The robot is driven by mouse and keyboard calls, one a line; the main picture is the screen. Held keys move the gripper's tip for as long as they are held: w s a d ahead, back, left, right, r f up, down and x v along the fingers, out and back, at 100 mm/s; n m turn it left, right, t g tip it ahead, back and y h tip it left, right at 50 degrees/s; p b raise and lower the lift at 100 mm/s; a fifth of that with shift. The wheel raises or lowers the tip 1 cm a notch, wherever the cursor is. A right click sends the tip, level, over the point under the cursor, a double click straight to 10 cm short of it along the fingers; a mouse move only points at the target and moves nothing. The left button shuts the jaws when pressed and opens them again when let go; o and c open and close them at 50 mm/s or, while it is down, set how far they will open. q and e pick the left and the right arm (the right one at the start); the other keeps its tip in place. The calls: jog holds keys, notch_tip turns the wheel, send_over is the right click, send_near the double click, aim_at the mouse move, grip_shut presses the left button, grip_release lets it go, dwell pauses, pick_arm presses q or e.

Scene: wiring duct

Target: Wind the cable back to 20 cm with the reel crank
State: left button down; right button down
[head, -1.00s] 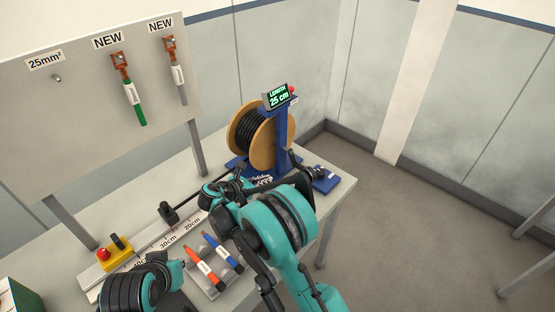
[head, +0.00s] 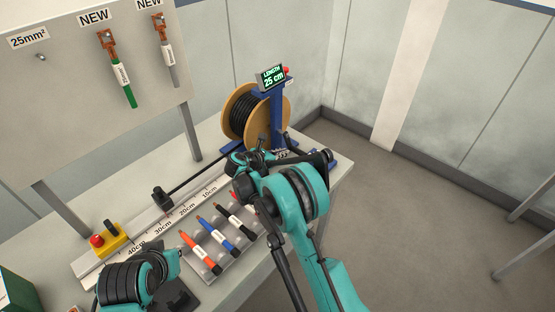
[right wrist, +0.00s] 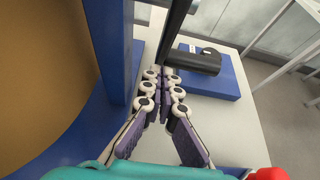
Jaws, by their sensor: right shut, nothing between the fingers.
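The reel (head: 243,115), with tan flanges and black cable, stands at the back right of the bench in a blue frame. Its display (head: 272,76) reads 25 cm. The black cable (head: 200,178) runs left from the reel to a black block (head: 162,198) on the ruler rail. My right gripper (right wrist: 164,82) is shut and empty, low beside the reel's blue post. The crank's black handle (right wrist: 195,61) is just beyond and right of its fingertips, apparently not gripped. In the head view my right arm hides much of the crank area. My left arm is at bottom left; its fingers are unclear.
A yellow box with a red button (head: 112,240) sits at the rail's left end. A board (head: 80,110) with two cable samples stands behind. Open floor lies right of the bench.

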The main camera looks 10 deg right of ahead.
aim_at(288, 148)
dwell(0.4)
jog(key=shift+w+d+t+h+b, duration=0.15)
jog(key=shift+d+t+h+b, duration=0.2)
jog(key=shift+b, duration=0.2)
jog(key=shift+a+f, duration=0.1)
jog(key=h+b, duration=0.1)
jog(key=w+d+t+b, duration=0.1)
jog(key=shift+d+f+h+b, duration=0.1)
jog(key=shift+f+h+b, duration=0.1)
jog(key=shift+h+b, duration=0.2)
jog(key=shift+w+d+r+b, duration=0.2)
jog(key=shift+w+d+b, duration=0.15)
jog(key=shift+d, duration=0.1)
jog(key=shift+w+d+r, duration=0.4)
jog(key=shift+w+d, duration=0.1)
jog(key=shift+d, duration=0.1)
jog(key=shift+w+d+r, duration=0.4)
jog(key=shift+w+d, duration=0.05)
jog(key=shift+d, duration=0.15)
